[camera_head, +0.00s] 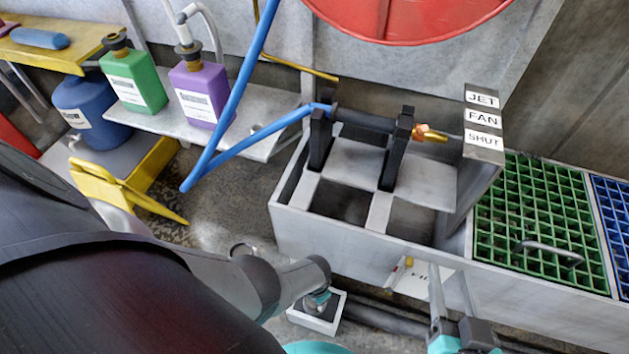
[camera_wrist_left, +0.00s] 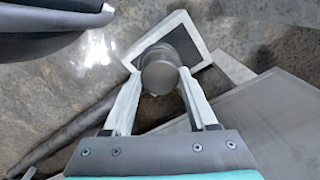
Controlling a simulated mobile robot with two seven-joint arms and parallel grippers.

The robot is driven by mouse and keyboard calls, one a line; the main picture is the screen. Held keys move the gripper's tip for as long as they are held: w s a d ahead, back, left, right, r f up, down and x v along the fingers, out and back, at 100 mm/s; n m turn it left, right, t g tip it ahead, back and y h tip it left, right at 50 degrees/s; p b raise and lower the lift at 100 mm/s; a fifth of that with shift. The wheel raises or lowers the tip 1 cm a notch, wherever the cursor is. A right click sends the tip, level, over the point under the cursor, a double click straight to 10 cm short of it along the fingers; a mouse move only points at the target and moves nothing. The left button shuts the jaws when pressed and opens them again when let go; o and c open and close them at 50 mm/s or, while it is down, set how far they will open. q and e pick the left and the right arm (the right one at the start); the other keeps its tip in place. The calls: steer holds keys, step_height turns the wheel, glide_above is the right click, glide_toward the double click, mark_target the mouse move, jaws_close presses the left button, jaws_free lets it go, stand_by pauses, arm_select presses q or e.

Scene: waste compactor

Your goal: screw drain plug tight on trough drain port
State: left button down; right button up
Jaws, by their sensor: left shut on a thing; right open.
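In the left wrist view my left gripper (camera_wrist_left: 160,82) is shut on a round grey knob-like piece, which looks like the drain plug (camera_wrist_left: 159,74). A square dark pad with a white rim (camera_wrist_left: 206,44) lies behind it; I cannot tell whether the plug touches it. In the head view the left fingers and plug are mostly hidden by my arm, close to this pad (camera_head: 322,318). The grey trough (camera_head: 335,243) stands behind; its drain port does not show clearly. My right gripper (camera_head: 447,275) is open at the trough's front wall, with nothing visible between its fingers.
A spray lance (camera_head: 365,120) with a blue hose (camera_head: 262,130) rests on black brackets above the trough. A green grate (camera_head: 530,220) is at right. Bottles stand on a shelf (camera_head: 240,133) at left. A dark pipe (camera_head: 375,315) runs along the floor before the trough.

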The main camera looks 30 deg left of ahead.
arm_select(q)
steer(key=m, duration=0.5)
steer(key=shift+a, duration=0.1)
steer(key=shift+c, duration=0.6)
jaws_free()
steer(key=shift+c, duration=0.4)
